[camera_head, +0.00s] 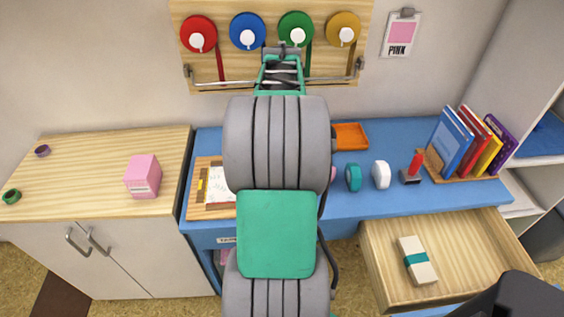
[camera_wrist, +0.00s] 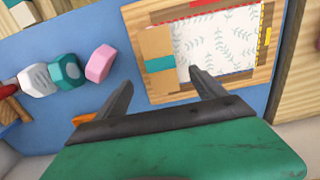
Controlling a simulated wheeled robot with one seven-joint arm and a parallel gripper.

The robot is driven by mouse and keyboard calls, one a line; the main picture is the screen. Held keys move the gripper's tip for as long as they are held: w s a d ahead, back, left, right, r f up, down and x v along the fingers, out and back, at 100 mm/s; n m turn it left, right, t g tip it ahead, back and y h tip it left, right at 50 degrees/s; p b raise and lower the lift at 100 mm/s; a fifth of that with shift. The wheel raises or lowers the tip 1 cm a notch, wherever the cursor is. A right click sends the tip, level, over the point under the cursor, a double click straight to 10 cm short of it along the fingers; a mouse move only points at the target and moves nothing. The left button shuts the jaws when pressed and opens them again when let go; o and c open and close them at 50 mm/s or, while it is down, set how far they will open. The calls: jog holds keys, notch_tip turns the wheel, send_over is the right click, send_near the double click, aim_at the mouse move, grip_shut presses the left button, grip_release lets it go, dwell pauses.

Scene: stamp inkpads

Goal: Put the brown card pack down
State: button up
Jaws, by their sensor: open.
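The brown card pack (camera_wrist: 154,46), with a teal band around it, lies flat on the wooden tray (camera_wrist: 264,78) in the wrist view, beside a leaf-patterned sheet (camera_wrist: 222,42). My gripper (camera_wrist: 161,78) is open and empty. Its two fingertips show to either side of the near end of the pack in the picture; I cannot tell how far above it they are. In the head view my arm hides the pack and gripper, and only the left part of the wooden tray (camera_head: 196,203) and sheet (camera_head: 219,185) shows.
An orange tray (camera_head: 350,136), a teal stamp (camera_head: 353,178), a white stamp (camera_head: 381,175) and a book rack stand on the blue desk (camera_head: 400,205). The open drawer (camera_head: 475,255) holds a cream pack (camera_head: 417,261) with a teal band. A pink box (camera_head: 143,177) stands on the left cabinet.

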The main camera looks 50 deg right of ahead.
jog(key=w+a+r+n+t, duration=0.1)
jog(key=w+a+n, duration=0.15)
jog(key=a, duration=0.65)
jog(key=w+a+r+n, duration=0.2)
jog(key=w+a, duration=0.2)
jog(key=a, duration=0.5)
jog(key=s+a+f+n+t, duration=0.1)
jog(key=s+a+f+n, duration=0.1)
jog(key=a, duration=0.7)
jog(key=s+a+f+n, duration=0.2)
jog(key=a+n, duration=0.1)
jog(key=a, duration=0.6)
jog(key=shift+s+a+t, duration=0.25)
jog(key=shift+a+t, duration=0.15)
jog(key=shift+n, duration=0.25)
